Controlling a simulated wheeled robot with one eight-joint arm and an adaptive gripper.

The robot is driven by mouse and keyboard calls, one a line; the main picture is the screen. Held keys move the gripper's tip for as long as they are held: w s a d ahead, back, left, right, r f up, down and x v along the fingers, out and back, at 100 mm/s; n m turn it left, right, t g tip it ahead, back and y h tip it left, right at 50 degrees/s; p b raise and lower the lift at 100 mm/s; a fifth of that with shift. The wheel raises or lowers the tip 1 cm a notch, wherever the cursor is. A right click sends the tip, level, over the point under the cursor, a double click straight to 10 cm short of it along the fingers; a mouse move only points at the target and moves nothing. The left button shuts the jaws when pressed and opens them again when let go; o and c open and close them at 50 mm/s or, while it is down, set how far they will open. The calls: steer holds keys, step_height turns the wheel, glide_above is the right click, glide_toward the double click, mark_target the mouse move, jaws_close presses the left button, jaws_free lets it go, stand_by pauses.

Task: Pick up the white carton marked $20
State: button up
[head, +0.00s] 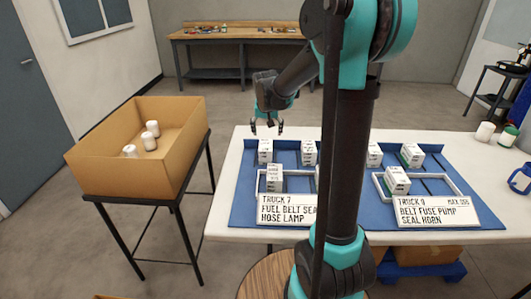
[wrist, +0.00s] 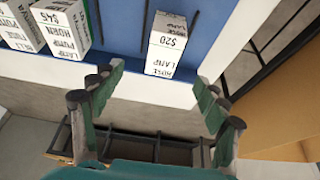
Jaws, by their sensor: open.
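The white carton marked $20 (wrist: 168,43) stands on the blue mat near the table edge in the wrist view. Its upside-down print also reads HOSE LAMP. In the head view it appears to be the back-left carton (head: 265,151), though its print is too small to read there. My gripper (head: 267,127) is open and empty, above and behind that carton. In the wrist view my gripper's fingers (wrist: 158,97) are spread apart, with the carton ahead of the gap and not between them.
Two other white cartons (wrist: 62,27) stand left in the wrist view. Low trays with signs for Truck 7 (head: 287,208) and Truck 9 (head: 435,212) lie on the blue mat. A cardboard bin (head: 110,175) with white cylinders stands left. My arm hides the mat's middle.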

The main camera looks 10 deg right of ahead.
mark_target(266, 145)
steer(key=x, duration=0.7)
steer(key=shift+w+f, duration=0.1)
steer(key=x, duration=0.4)
steer(key=shift+w+a+f, duration=0.1)
steer(key=shift+w+a, duration=0.15)
steer(key=shift+w, duration=0.2)
steer(key=shift+w+f, duration=0.1)
steer(key=shift+f, duration=0.2)
steer(key=shift+f, duration=0.25)
steer(key=c, duration=1.5)
steer(key=shift+r, duration=0.15)
